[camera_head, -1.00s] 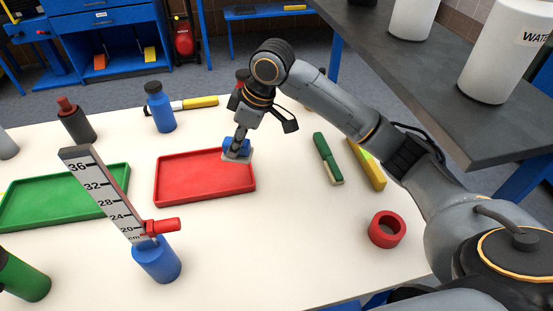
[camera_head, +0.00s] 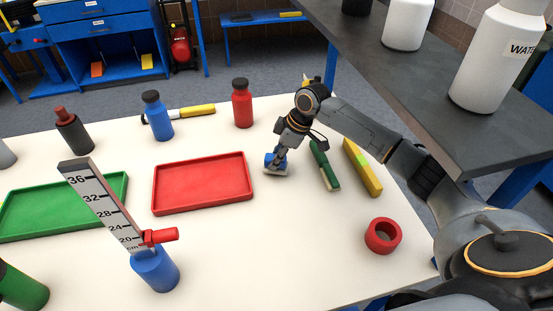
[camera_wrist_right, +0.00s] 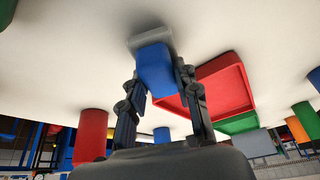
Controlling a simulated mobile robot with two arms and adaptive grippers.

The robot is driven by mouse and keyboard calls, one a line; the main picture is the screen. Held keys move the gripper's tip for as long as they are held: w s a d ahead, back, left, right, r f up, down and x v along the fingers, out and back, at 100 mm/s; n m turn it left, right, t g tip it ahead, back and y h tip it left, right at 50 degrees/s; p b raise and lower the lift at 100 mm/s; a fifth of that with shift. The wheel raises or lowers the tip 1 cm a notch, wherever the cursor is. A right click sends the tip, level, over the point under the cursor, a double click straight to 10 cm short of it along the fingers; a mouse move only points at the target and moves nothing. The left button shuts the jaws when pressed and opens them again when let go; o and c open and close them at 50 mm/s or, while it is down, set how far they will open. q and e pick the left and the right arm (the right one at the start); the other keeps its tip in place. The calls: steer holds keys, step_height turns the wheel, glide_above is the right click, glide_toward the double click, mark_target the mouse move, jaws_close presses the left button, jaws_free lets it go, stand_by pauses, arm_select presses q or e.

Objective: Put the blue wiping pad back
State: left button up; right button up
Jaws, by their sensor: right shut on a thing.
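The blue wiping pad (camera_head: 275,164) has a blue grip block and a pale grey base. My right gripper (camera_head: 279,152) is shut on its blue block, to the right of the red tray (camera_head: 205,208). In the right wrist view the two fingers (camera_wrist_right: 160,80) clasp the blue pad (camera_wrist_right: 155,66) from both sides, with the grey base facing the white table. I cannot tell whether the base touches the table. My left gripper is not in view.
A green brush-like block (camera_head: 323,165) and a yellow block (camera_head: 362,168) lie just right of the pad. A red bottle (camera_head: 242,104) stands behind. A red ring (camera_head: 383,235) lies nearer. A height gauge on a blue base (camera_head: 155,270) stands front left. The table's front middle is clear.

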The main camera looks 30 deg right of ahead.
mark_target(286, 158)
steer(key=shift+f, duration=0.65)
steer(key=shift+f, duration=0.1)
steer(key=o, duration=1.1)
steer(key=v, duration=0.7)
steer(key=shift+r, duration=0.35)
